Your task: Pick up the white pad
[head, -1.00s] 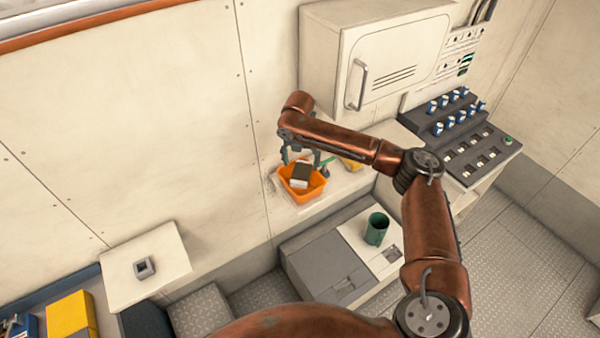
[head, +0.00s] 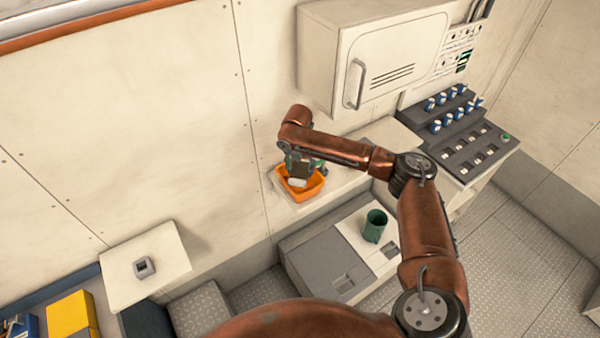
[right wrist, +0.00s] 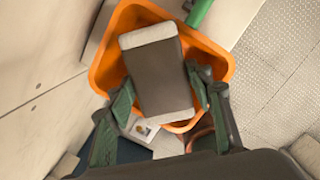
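The white pad (right wrist: 147,37), with pale ends and a dark brown middle, sits in an orange bin (right wrist: 222,53). In the head view the pad (head: 297,183) shows at the bin (head: 311,191), partly covered by my gripper. My right gripper (right wrist: 161,82) points down over the bin, with its green fingers one on each long side of the pad. Both fingertips appear to touch the pad's sides. The gripper also shows in the head view (head: 304,165). I cannot see whether the pad is clear of the bin floor. My left gripper is out of view.
The bin stands on a pale shelf (head: 343,189) against the wall. A green cup (head: 374,226) stands on a lower unit nearer me. A control panel (head: 468,150) is at right. A green rod (right wrist: 199,12) lies beside the bin.

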